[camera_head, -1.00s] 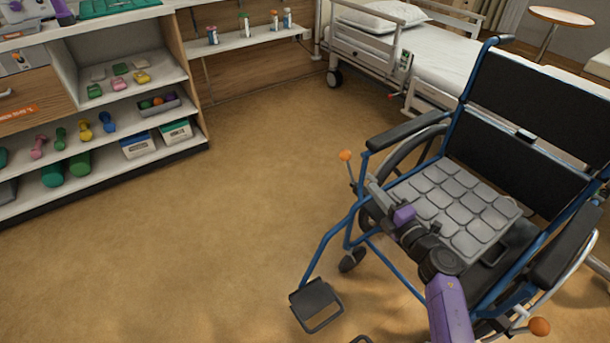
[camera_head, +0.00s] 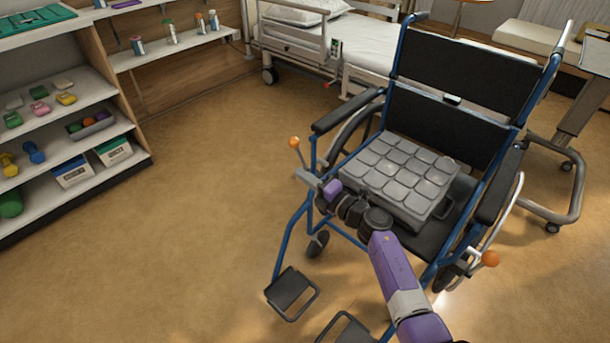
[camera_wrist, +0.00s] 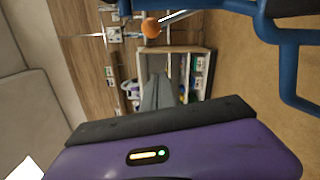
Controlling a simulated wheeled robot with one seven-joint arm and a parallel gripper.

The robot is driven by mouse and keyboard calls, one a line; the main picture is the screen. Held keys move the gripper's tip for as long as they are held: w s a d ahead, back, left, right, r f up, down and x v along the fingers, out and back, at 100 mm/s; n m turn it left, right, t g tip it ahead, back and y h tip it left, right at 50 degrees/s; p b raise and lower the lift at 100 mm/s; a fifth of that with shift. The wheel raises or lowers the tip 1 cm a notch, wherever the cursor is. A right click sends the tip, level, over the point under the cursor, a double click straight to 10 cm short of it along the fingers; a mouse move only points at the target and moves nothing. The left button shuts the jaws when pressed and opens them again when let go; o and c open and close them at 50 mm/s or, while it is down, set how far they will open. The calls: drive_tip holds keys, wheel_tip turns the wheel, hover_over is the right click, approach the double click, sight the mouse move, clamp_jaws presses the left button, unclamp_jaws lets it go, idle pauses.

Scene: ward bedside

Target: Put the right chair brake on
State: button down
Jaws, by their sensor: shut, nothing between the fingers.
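The blue-framed wheelchair (camera_head: 440,120) faces me with a grey padded cushion (camera_head: 385,180) on its seat. One brake lever with an orange knob (camera_head: 294,142) stands at the picture's left, on the sitter's right side, tilted outward. The other orange brake knob (camera_head: 490,258) is at the picture's right. My gripper (camera_head: 307,178) is shut and empty, just below the left knob and in front of the armrest. In the wrist view, the shut grey fingers (camera_wrist: 156,92) point toward the shelves, and the orange knob (camera_wrist: 150,27) lies above them, apart.
Two footplates (camera_head: 290,292) stick out low at the chair's front. A shelf unit (camera_head: 75,140) stands at the left and a bed (camera_head: 350,45) behind. The floor (camera_head: 200,200) between shelves and chair is clear. An overbed table frame (camera_head: 570,190) is at the right.

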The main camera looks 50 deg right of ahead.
sight(294, 146)
drive_tip(key=w+d+b, duration=0.3)
drive_tip(key=w+d, duration=0.1)
drive_tip(key=w, duration=0.4)
drive_tip(key=shift+r, duration=0.4)
drive_tip(key=shift+d+r+m+p, duration=0.4)
drive_tip(key=shift+d+r+p, duration=0.15)
drive_tip(key=shift+d+p, duration=0.05)
drive_tip(key=shift+d+m+p, duration=0.3)
drive_tip(key=shift+d, duration=0.1)
